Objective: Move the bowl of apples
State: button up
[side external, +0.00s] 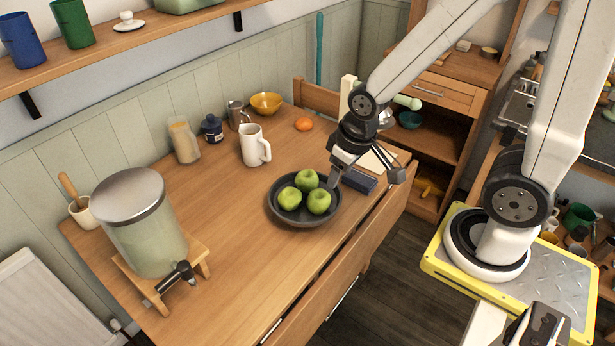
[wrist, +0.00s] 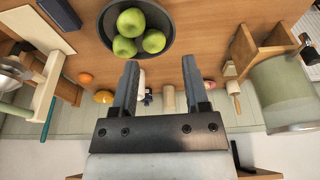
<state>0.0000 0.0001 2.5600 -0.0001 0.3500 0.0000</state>
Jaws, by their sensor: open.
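A dark grey bowl (side external: 300,220) holding three green apples (side external: 307,180) sits on the wooden table, near its front edge. The bowl also shows at the top of the wrist view (wrist: 168,26), with the apples (wrist: 131,22) inside. My gripper (side external: 365,178) is at the right side of the bowl in the side view, fingers apart and holding nothing. One fingertip appears close to the bowl's right rim; I cannot tell whether they touch. In the wrist view the gripper (wrist: 159,64) has a wide gap between its fingers, and the bowl lies beyond the fingertips.
A dark blue box (side external: 359,180) lies right of the bowl. A white pitcher (side external: 255,147), an orange (side external: 304,124) and a yellow bowl (side external: 266,103) stand behind. A drink dispenser (side external: 146,225) is on a wooden stand at left. The table between dispenser and bowl is clear.

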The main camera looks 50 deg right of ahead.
jog(key=c, duration=0.6)
jog(key=shift+w+d, duration=0.15)
jog(key=shift+w, duration=0.1)
grip_shut()
jog(key=w+d+f+m+g, duration=0.1)
jog(key=w+d+f+m, duration=0.3)
jog(key=d+m, duration=0.2)
jog(key=w+d+f+m, duration=0.3)
jog(key=w+d+m, duration=0.2)
jog(key=d, duration=0.3)
jog(key=w+d+f+m+g, duration=0.1)
jog(key=w+d+f+m, duration=0.3)
jog(key=d+m, duration=0.3)
jog(key=shift+w+d+f+g, duration=0.3)
jog(key=shift+d, duration=0.25)
